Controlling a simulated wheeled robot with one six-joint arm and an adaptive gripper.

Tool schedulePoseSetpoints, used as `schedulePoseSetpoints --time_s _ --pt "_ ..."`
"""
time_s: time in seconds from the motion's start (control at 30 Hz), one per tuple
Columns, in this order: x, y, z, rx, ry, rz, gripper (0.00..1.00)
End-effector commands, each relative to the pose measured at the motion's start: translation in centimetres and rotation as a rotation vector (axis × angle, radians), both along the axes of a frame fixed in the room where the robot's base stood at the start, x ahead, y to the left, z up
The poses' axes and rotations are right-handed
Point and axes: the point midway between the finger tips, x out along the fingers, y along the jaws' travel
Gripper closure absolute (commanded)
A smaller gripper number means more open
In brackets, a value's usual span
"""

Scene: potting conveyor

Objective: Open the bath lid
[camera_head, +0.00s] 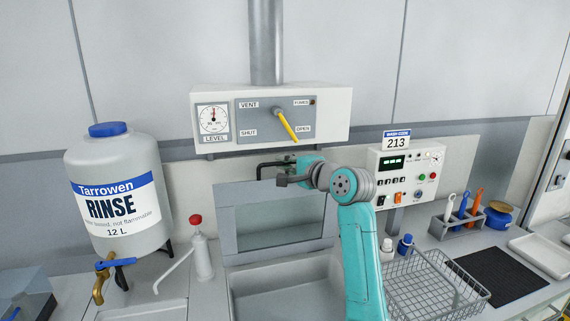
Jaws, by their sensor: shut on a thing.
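The bath lid (230,235) is a grey frame with a darker glassy panel. It stands steeply tilted up at the back of the bath (285,300), whose light grey basin shows below it. A dark bar handle (262,171) runs along the lid's top edge. My gripper (284,179) is at this handle and shut on it, reaching in from the right. The fingertips are small and partly merge with the dark bar.
A vent box (340,115) with a yellow lever (288,127) pointing toward OPEN hangs just above my gripper. A rinse tank (115,180) and a red-topped pump bottle (201,252) stand left. A control panel (385,160), wire basket (425,290) and tool rack (455,225) are right.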

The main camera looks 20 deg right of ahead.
Motion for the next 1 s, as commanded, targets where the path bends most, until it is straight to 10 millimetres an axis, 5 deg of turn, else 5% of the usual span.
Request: schedulePoseSetpoints --time_s 0.53,0.97,1.0 --pt "-5.6 0.0 -1.2 0.000 -0.161 0.001 1.00" --pt "-6.2 0.0 -1.3 0.000 -0.180 0.000 1.00" --pt "-6.2 0.0 -1.3 0.000 -0.180 0.000 0.79"
